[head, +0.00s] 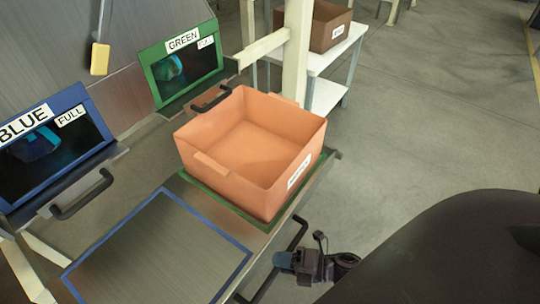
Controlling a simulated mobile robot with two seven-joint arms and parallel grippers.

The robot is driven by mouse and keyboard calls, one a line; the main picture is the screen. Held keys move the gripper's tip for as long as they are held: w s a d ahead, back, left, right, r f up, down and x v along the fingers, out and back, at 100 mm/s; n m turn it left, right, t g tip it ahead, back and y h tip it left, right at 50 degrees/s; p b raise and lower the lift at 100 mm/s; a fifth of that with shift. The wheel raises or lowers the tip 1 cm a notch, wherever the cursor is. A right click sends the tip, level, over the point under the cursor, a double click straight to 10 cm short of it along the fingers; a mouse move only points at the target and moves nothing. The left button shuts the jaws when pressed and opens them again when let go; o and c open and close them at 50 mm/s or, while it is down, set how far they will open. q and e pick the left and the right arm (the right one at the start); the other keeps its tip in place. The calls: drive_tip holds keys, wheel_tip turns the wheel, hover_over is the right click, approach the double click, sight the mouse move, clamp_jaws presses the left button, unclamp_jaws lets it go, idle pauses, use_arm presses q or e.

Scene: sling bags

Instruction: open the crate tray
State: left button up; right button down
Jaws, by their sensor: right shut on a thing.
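The crate tray (150,262) is a grey metal surface with a blue-outlined area at the left and a green-outlined area at the right. An orange crate (228,188), empty and with a white label on its front, stands upright on the green area. A black bar handle (299,233) runs along the tray's front edge. My right gripper (284,261) is at this handle, below the crate, and is shut on it. The fingertips' exact contact is small and partly hidden. My left gripper is not in view.
Behind the tray are a blue-framed bay (45,150) labelled BLUE and a green-framed bay (185,65) labelled GREEN, both with FULL signs and black handles. A brown crate (318,25) stands on a white table (335,52) behind. The floor at the right is clear.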

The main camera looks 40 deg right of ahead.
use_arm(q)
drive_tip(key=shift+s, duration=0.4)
use_arm(e)
drive_tip(key=shift+s+d, duration=0.3)
drive_tip(key=shift+s, duration=0.45)
drive_tip(key=c, duration=1.1)
unclamp_jaws()
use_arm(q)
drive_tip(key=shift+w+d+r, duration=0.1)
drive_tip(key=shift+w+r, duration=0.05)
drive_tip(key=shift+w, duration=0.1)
use_arm(e)
drive_tip(key=shift+o, duration=0.2)
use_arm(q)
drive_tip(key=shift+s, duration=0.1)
